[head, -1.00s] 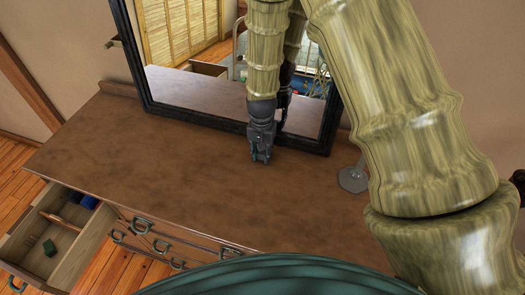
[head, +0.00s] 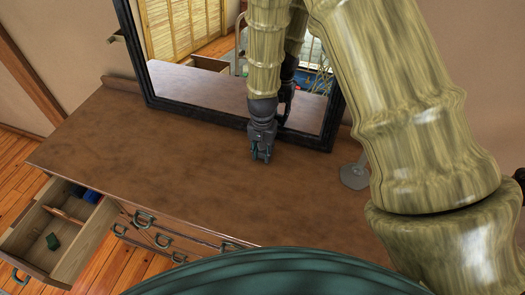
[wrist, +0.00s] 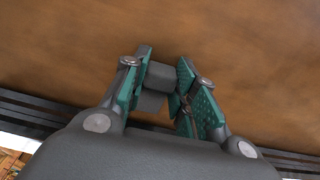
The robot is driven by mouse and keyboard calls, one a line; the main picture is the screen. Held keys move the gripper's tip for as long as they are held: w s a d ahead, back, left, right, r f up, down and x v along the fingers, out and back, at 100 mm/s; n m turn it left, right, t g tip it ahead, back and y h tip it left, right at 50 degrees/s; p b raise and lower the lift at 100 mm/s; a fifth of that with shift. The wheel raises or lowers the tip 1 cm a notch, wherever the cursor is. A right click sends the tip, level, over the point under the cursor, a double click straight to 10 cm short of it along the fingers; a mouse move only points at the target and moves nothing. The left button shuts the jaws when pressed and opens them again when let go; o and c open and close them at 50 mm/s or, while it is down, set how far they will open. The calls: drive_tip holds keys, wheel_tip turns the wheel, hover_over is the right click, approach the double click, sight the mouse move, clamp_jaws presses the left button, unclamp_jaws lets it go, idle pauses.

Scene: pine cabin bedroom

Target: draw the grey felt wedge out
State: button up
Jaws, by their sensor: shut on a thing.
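My gripper (head: 261,157) is low over the brown dresser top (head: 190,160), just in front of the black-framed mirror's (head: 215,120) lower edge. In the wrist view, the teal-padded fingers of my gripper (wrist: 160,85) are closed on a grey block, the grey felt wedge (wrist: 157,76). Part of it shows between the pads. The rest is hidden by the fingers and gripper body. In the head view I cannot make out the wedge. Whether it touches the mirror frame, I cannot tell.
A grey round-footed stand (head: 354,176) is right of the mirror, partly behind my arm. An open drawer (head: 83,235) at lower left holds a green item (head: 53,241) and a blue item (head: 91,196). The dresser top left of my gripper is clear.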

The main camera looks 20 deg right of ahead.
drive_tip(key=shift+r+p, duration=1.95)
drive_tip(key=shift+r, duration=1)
drive_tip(key=f+n+b, duration=0.1)
drive_tip(key=b, duration=0.2)
drive_tip(key=shift+w+f, duration=0.1)
drive_tip(key=f+n+b, duration=0.1)
drive_tip(key=b, duration=0.3)
drive_tip(key=shift+d+n, duration=0.1)
drive_tip(key=shift+n, duration=0.3)
drive_tip(key=n+b, duration=0.1)
drive_tip(key=b, duration=0.2)
drive_tip(key=f+n+b, duration=0.1)
drive_tip(key=n+b, duration=0.1)
drive_tip(key=b, duration=0.1)
drive_tip(key=shift+d, duration=0.1)
drive_tip(key=shift+s+n+b, duration=0.25)
drive_tip(key=shift+n+b, duration=0.15)
drive_tip(key=shift+b, duration=0.55)
